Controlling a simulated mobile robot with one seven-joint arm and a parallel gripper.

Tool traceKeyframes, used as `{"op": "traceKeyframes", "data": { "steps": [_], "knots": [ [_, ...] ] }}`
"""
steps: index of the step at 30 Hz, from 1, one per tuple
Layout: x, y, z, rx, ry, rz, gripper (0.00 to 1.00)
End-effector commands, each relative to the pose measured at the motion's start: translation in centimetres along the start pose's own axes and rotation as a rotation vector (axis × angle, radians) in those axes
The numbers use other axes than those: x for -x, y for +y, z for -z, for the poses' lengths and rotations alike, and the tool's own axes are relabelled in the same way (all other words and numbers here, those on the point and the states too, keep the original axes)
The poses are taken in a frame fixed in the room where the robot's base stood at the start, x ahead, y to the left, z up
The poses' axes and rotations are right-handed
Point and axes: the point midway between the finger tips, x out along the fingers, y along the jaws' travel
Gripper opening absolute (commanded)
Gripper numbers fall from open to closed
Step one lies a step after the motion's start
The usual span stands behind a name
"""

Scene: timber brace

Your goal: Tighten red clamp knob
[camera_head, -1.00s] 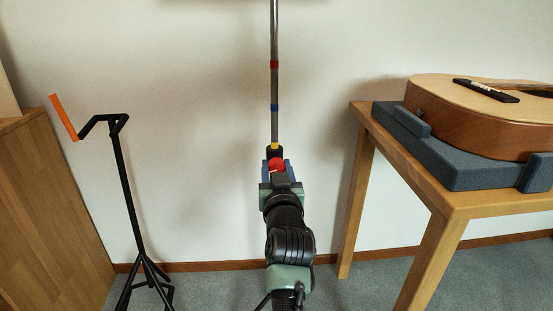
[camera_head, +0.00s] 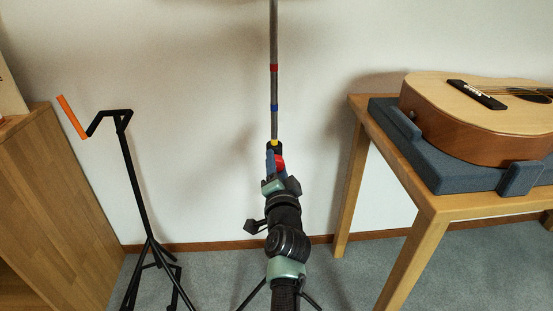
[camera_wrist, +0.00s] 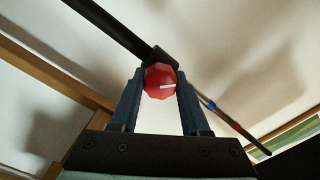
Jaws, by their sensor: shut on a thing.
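The red clamp knob (camera_wrist: 159,78) has a faceted rim and a white line on its face, which lies nearly level in the wrist view. My gripper (camera_wrist: 160,84) is shut on it, with one blue finger on each side. In the head view the knob (camera_head: 280,162) shows partly beside my gripper (camera_head: 273,164); the rest is hidden. The knob sits at the black clamp collar (camera_head: 274,147) of an upright metal pole (camera_head: 274,88). The pole carries red, blue and yellow bands, with the yellow band just above the collar.
A guitar (camera_head: 470,110) lies on a grey padded cradle (camera_head: 425,160) on a wooden table (camera_head: 430,210) at the right. A black stand (camera_head: 138,190) with an orange strip (camera_head: 72,117) stands at the left, beside a wooden cabinet (camera_head: 60,190). Bare wall is behind the pole.

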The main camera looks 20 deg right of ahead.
Motion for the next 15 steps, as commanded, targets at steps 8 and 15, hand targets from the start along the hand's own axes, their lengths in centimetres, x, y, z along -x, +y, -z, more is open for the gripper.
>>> {"op": "traceKeyframes", "data": {
  "steps": [8, 15],
  "knots": [
    [-0.01, -0.13, 0.13, -0.265, 0.001, 0.0, 0.0],
    [-0.02, -0.1, 0.05, -0.489, 0.0, 0.0, 0.0]
  ]
}}
